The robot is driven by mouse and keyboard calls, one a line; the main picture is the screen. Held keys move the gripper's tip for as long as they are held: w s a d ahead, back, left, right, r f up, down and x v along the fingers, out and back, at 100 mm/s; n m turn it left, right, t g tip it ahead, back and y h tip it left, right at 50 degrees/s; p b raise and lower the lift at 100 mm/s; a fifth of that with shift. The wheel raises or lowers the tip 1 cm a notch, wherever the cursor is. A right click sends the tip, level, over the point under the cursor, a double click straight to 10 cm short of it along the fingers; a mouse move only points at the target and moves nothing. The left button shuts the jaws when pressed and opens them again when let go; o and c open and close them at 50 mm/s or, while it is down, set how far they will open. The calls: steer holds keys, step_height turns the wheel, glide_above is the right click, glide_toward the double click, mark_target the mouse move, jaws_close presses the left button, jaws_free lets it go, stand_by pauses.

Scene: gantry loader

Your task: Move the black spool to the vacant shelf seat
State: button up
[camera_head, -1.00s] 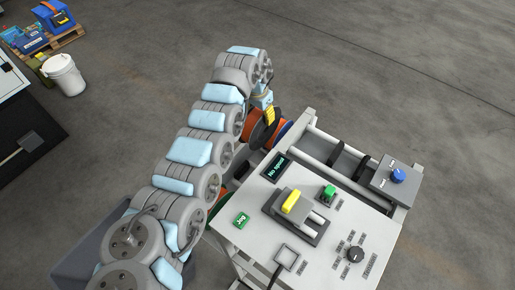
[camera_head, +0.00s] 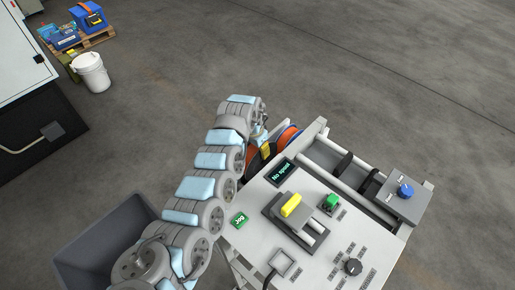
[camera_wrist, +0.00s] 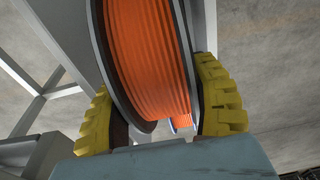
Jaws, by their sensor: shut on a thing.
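The black spool (camera_wrist: 150,50) has dark flanges and an orange winding and fills the middle of the wrist view. My gripper (camera_wrist: 158,110) is shut on it, with one yellow ribbed finger at each flange. In the head view my gripper (camera_head: 265,150) is at the machine's far left corner, and the spool (camera_head: 250,164) is partly hidden by my arm. Another orange winding with a blue edge (camera_head: 288,138) shows just right of it. The vacant shelf seat cannot be made out.
The light control panel (camera_head: 250,208) has a display (camera_head: 283,172) reading "No spool", a yellow handle (camera_head: 291,205) and a blue knob (camera_head: 405,190). Rails with dark brackets (camera_head: 342,165) run behind it. A grey bin (camera_head: 85,250) stands at lower left. The floor beyond is open.

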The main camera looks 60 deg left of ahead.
steer(key=shift+f+b, duration=2.85)
steer(key=shift+f, duration=0.5)
steer(key=shift+f+b, duration=0.45)
steer(key=shift+f, duration=1.65)
steer(key=o, duration=1.3)
steer(key=shift+o, duration=0.2)
steer(key=shift+s+d+r, duration=0.1)
steer(key=shift+s+r, duration=0.15)
steer(key=shift+r, duration=1.75)
steer(key=shift+s+d+r, duration=0.1)
steer(key=shift+s+r, duration=0.2)
steer(key=shift+r, duration=1.65)
steer(key=shift+s+d+r, duration=0.1)
steer(key=shift+s+r, duration=0.15)
steer(key=shift+r, duration=1.75)
steer(key=shift+f, duration=0.15)
